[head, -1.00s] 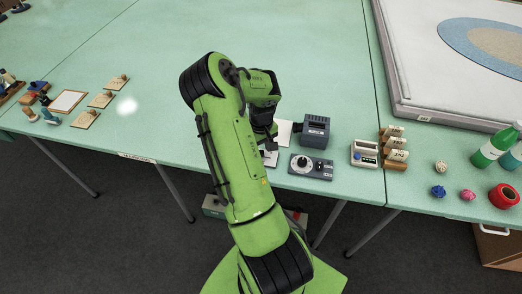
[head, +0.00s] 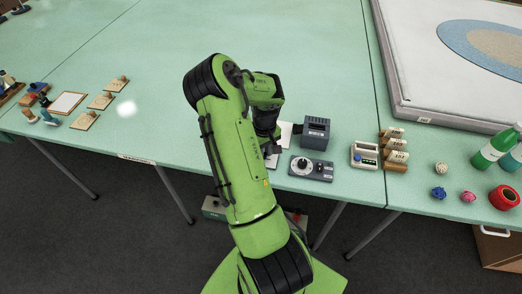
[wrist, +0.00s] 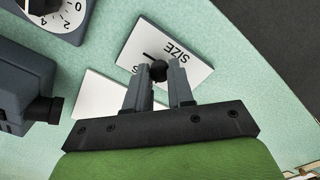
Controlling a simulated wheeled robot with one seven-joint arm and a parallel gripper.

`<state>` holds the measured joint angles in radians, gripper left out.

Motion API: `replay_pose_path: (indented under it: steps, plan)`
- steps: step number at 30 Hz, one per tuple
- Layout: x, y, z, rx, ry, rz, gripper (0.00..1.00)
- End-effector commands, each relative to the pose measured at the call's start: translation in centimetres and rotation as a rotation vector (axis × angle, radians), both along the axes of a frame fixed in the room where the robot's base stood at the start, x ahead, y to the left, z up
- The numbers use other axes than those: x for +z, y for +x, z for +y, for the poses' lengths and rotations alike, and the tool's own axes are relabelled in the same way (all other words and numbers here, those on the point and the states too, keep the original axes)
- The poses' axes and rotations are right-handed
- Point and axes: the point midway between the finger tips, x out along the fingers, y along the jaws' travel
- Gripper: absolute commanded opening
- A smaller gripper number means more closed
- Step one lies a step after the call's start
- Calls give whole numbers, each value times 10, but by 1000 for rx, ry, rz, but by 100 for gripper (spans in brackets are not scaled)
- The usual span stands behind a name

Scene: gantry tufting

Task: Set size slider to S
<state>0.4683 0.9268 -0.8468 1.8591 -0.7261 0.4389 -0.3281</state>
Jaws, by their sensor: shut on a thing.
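The size slider is a white plate (wrist: 182,52) with the word SIZE and a slot line, seen upside down in the wrist view. Its black round knob (wrist: 158,70) stands between my fingertips, near the letter S, which is partly hidden. My gripper (wrist: 157,80) is shut on the knob. In the head view the plate (head: 272,161) is mostly covered by my arm at the table's front edge, and my gripper (head: 271,147) is partly hidden there.
A second white plate (wrist: 95,95) lies beside the slider. A dial panel (head: 311,168) and a dark grey box (head: 316,131) stand close to the right in the head view. A scale-like device (head: 364,155) is further right.

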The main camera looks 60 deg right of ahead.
Motion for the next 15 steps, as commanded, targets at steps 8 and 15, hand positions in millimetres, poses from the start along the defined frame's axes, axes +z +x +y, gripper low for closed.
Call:
replay_pose_path:
  steps: [8,15]
  plan:
    - [0,-23,-11,-5,-4,3,0]
    - [0,-24,-11,-7,-5,6,32]
